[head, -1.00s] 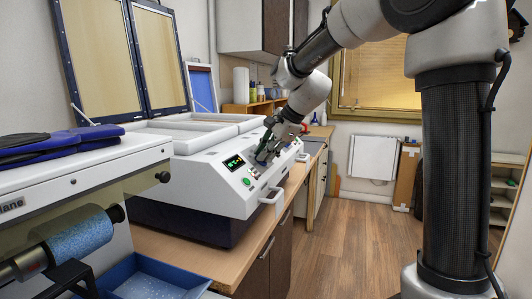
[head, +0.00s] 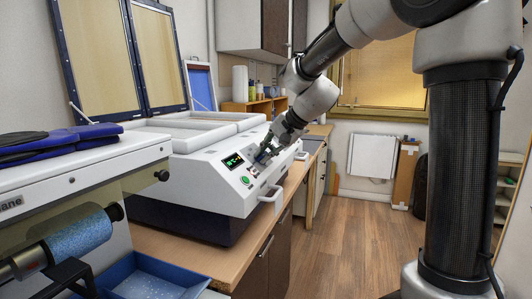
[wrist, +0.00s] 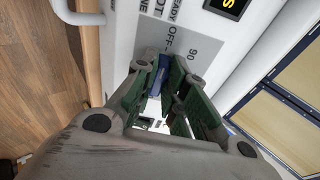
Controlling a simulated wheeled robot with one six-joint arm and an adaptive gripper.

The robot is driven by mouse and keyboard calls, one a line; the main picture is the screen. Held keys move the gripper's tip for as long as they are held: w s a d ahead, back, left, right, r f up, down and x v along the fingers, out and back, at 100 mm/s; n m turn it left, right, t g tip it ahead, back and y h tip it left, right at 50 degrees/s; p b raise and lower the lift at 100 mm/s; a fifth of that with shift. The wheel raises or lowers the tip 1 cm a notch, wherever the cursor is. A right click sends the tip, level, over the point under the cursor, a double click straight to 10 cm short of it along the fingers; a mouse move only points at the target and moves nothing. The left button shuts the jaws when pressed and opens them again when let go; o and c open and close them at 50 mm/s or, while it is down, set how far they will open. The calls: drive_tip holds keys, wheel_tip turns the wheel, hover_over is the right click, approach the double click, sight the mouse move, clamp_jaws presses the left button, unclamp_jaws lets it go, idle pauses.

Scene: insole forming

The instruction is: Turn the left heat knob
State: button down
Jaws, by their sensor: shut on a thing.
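The white forming machine (head: 205,178) stands on the bench, with a sloped front panel carrying a lit display (head: 233,161) and a green button (head: 246,181). My gripper (head: 264,155) is at this panel, to the right of the display. In the wrist view my gripper (wrist: 168,72) has its green-padded fingers closed around a blue knob (wrist: 158,78), which lies over a grey label plate (wrist: 182,42) marked OFF and 90. The fingers hide much of the knob. Other controls beyond the fingers are mostly covered.
Another machine with a blue roll (head: 80,234) and a blue bin (head: 150,277) are nearer, at the left. The wooden floor (head: 340,235) to the right is clear.

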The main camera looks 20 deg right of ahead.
idle(0.3)
drive_tip(key=c, duration=1.5)
unclamp_jaws()
drive_tip(key=shift+o, duration=0.2)
drive_tip(key=v, duration=1.2)
drive_tip(key=shift+n, duration=0.3)
drive_tip(key=s+d+f+n+g+h, duration=0.1)
drive_tip(key=s+d+f, duration=0.4)
drive_tip(key=s, duration=0.8)
drive_tip(key=s+d+f+n+g+h, duration=0.1)
drive_tip(key=s+d+f+n+h, duration=0.3)
drive_tip(key=s+f, duration=0.4)
drive_tip(key=s+d+n, duration=0.1)
drive_tip(key=s+n, duration=0.1)
drive_tip(key=s, duration=0.3)
drive_tip(key=shift+s+n, duration=0.3)
drive_tip(key=shift+s, duration=0.05)
